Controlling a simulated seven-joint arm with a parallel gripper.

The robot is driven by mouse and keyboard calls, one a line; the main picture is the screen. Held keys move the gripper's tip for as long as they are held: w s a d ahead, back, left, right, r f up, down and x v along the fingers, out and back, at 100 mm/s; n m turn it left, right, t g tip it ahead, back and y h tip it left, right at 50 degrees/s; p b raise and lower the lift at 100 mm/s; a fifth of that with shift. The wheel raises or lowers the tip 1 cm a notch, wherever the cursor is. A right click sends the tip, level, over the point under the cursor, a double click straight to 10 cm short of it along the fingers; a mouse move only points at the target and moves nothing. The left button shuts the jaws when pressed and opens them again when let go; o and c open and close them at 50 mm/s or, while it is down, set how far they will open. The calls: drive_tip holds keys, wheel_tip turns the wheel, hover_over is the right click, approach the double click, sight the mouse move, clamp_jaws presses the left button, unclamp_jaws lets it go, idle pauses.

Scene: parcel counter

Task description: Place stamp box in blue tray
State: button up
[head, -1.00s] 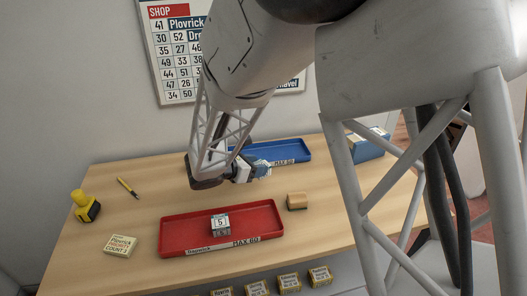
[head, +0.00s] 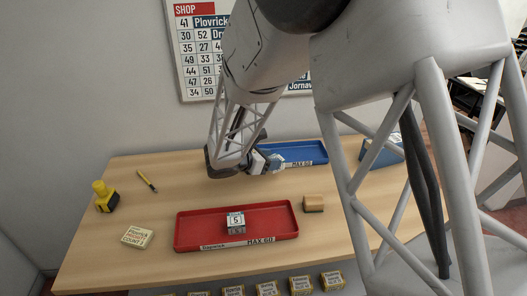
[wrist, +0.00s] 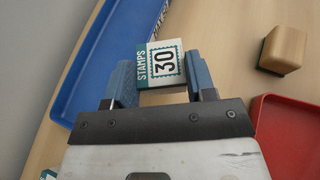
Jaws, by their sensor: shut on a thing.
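My gripper (wrist: 162,76) is shut on a white stamp box (wrist: 165,62) with a teal edge, marked STAMPS and 30. The box sits between the two blue fingers in the wrist view. In the head view my gripper (head: 268,162) is in front of the blue tray (head: 318,146), which is partly hidden by my arm. The blue tray also shows at the left of the wrist view (wrist: 92,62), to the left of the held box. No contents show in its visible part.
A red tray (head: 190,232) in front holds a box marked 5 (head: 236,222). A wooden block (head: 313,203) stands to its right. A blue box (head: 383,152) stands right.

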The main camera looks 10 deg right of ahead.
drive_tip(key=w, duration=0.7)
drive_tip(key=w+f, duration=0.1)
drive_tip(key=w, duration=0.3)
drive_tip(key=shift+w+a, duration=0.15)
drive_tip(key=shift+a, duration=0.2)
drive_tip(key=shift+f, duration=1.75)
drive_tip(key=shift+f, duration=0.1)
drive_tip(key=o, duration=0.9)
drive_tip(key=v, duration=1.2)
